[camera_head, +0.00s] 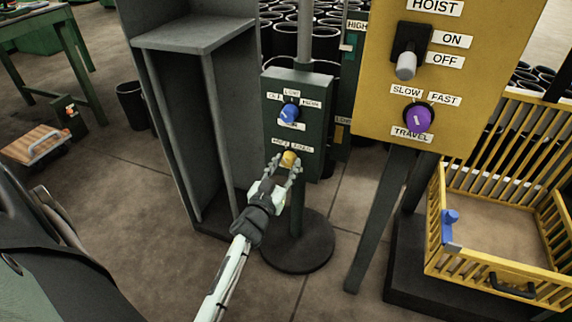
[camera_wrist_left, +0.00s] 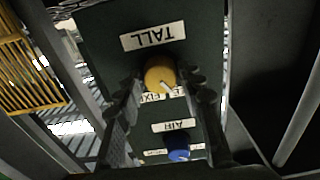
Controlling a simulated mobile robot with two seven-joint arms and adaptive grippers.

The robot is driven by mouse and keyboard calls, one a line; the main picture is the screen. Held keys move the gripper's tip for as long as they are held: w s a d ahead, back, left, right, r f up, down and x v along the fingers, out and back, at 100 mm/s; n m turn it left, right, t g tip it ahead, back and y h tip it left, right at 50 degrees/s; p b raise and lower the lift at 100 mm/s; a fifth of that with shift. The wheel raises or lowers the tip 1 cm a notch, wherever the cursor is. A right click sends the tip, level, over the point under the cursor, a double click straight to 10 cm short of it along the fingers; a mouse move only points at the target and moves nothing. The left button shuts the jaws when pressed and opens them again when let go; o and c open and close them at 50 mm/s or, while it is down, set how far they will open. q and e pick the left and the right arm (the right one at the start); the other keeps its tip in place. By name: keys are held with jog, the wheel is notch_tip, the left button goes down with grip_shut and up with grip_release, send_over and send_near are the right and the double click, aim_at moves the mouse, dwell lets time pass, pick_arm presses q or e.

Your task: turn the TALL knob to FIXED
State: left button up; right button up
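The yellow knob (camera_head: 289,159) sits low on a dark green control box (camera_head: 318,135). It also shows in the left wrist view (camera_wrist_left: 160,74), beside an upside-down TALL label (camera_wrist_left: 153,36). A partly hidden label reading FIX... (camera_wrist_left: 151,97) and another label (camera_wrist_left: 178,92) lie next to the knob. The knob's white pointer slants to the lower right there, toward the second label. My left gripper (camera_head: 284,165) is at the knob, with its fingers open on either side of it in the wrist view (camera_wrist_left: 163,82). I cannot tell whether they touch it. My right gripper is not in view.
A blue knob (camera_head: 289,112) is above on the same box, by the AIR label (camera_wrist_left: 174,126) in the wrist view. A yellow HOIST panel (camera_head: 375,75) with a switch and purple knob (camera_head: 418,118) stands right. A grey cabinet (camera_head: 190,35) stands left.

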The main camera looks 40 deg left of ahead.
pick_arm(q)
jog(key=c, duration=0.6)
jog(key=shift+m, duration=0.4)
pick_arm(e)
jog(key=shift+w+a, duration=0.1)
pick_arm(q)
jog(key=m, duration=0.2)
jog(key=shift+m, duration=1.3)
jog(key=m+b, duration=0.1)
jog(key=m, duration=0.3)
jog(key=shift+w+r+m+b, duration=0.15)
jog(key=shift+m+b, duration=0.15)
jog(key=shift+m, duration=1.1)
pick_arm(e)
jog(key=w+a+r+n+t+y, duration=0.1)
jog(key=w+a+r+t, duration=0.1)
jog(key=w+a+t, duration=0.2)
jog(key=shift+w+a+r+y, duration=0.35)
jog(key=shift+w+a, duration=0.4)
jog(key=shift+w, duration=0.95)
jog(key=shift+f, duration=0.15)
pick_arm(q)
jog(key=o, duration=1.1)
